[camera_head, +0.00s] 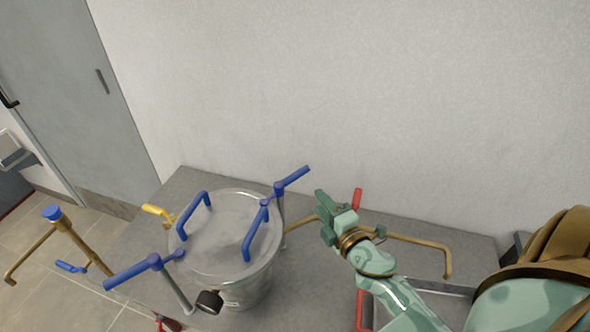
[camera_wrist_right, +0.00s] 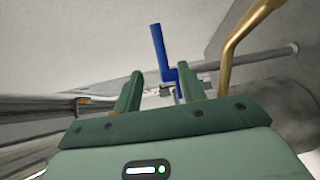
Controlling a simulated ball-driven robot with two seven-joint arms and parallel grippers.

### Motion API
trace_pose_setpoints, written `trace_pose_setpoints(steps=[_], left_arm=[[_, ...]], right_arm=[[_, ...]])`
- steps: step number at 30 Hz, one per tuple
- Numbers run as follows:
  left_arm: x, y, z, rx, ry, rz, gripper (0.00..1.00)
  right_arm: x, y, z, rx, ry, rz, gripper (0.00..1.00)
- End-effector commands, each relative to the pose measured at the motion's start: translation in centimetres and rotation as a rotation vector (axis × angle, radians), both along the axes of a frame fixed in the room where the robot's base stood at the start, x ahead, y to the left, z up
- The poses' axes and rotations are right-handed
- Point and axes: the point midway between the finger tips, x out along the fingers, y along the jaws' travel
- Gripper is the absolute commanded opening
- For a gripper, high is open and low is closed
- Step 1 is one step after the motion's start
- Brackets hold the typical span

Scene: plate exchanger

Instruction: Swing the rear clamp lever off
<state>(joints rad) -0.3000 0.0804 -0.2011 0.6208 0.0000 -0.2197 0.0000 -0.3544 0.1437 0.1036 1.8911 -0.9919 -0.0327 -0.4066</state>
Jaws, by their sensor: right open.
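The rear clamp lever (camera_head: 292,180) is a blue bar on a post at the back right of the round metal vessel (camera_head: 255,290). Its inner end reaches over the rim of the vessel's lid (camera_head: 222,235). My right gripper (camera_head: 322,214) is open and empty, to the right of the lever and apart from it. In the right wrist view the blue lever (camera_wrist_right: 161,52) stands beyond the open fingers (camera_wrist_right: 162,90), roughly in line with the gap between them. The front clamp lever (camera_head: 130,271), also blue, is at the vessel's front left. My left gripper is not in view.
Two blue handles (camera_head: 194,214) stand on the lid. A brass pipe (camera_head: 425,243) runs behind my right gripper, near a red handle (camera_head: 358,198). A yellow handle (camera_head: 157,211) and a black knob (camera_head: 209,302) are by the vessel. A wall (camera_head: 380,90) closes the back.

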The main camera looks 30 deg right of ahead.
Motion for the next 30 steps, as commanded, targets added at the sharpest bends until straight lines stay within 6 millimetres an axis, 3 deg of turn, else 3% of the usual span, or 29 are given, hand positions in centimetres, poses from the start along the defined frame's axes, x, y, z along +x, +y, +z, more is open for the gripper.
trace_pose_setpoints(steps=[5,15,21,30], left_arm=[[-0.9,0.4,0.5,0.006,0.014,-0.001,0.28],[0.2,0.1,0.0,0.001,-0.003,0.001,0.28],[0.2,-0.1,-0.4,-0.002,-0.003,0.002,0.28],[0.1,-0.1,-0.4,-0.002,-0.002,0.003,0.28]], right_arm=[[4.1,-0.4,0.2,-0.002,-0.004,0.000,0.41],[12.1,-1.0,-0.6,0.001,-0.001,-0.002,0.41],[14.3,-1.2,-0.8,0.000,0.000,-0.001,0.41],[14.7,-1.2,-0.8,0.000,0.000,-0.001,0.41]])
